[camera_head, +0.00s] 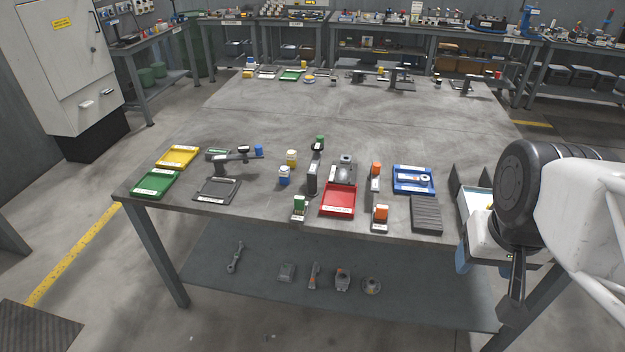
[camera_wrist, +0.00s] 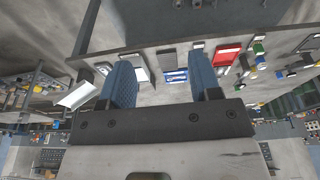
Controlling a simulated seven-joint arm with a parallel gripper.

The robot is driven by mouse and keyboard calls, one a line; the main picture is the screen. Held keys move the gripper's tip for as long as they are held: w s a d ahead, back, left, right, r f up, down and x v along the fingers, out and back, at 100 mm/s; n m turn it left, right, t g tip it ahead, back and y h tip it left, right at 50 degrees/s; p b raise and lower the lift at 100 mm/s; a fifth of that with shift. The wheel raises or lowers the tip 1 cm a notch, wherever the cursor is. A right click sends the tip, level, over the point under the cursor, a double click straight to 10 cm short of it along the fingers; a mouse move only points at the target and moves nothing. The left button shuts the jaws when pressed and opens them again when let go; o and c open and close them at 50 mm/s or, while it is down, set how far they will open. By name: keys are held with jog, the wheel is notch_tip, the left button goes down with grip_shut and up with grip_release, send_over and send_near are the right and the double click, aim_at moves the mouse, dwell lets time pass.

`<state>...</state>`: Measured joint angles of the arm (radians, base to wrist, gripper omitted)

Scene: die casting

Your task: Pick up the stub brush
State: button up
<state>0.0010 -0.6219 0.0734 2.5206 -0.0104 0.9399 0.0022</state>
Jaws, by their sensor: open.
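I cannot tell for sure which small item is the stub brush. Candidates in the head view are an upright piece with an orange top (camera_head: 376,170), a short orange block (camera_head: 380,213) on a dark base and a green-topped block (camera_head: 299,203). All stand on the table's front part. My gripper (camera_wrist: 163,84) shows two blue fingers, wide apart, with nothing held between them. In the head view my arm is at the right, with the gripper by the table's right front corner, to the right of these items; its fingers are partly hidden there.
A red tray (camera_head: 338,212), a blue tray (camera_head: 399,189) and a ribbed grey block (camera_head: 427,226) crowd the front right. Yellow (camera_head: 190,150) and green (camera_head: 142,191) trays lie at the left. The grey table (camera_head: 330,115) is clear in its middle. Loose castings lie on the lower shelf (camera_head: 210,262).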

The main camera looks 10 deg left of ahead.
jog(key=w+a+n, duration=0.5)
jog(key=w+a, duration=0.1)
jog(key=w, duration=0.8)
jog(key=n+g, duration=0.3)
jog(key=n, duration=1)
send_over(299, 197)
notch_tip(299, 197, down, 22)
jog(key=shift+d+r, duration=0.1)
jog(key=shift+r, duration=0.15)
jog(key=shift+w+a+f, duration=0.1)
jog(key=shift+a+f, duration=0.05)
jog(key=shift+a, duration=0.05)
jog(key=shift+f, duration=1.3)
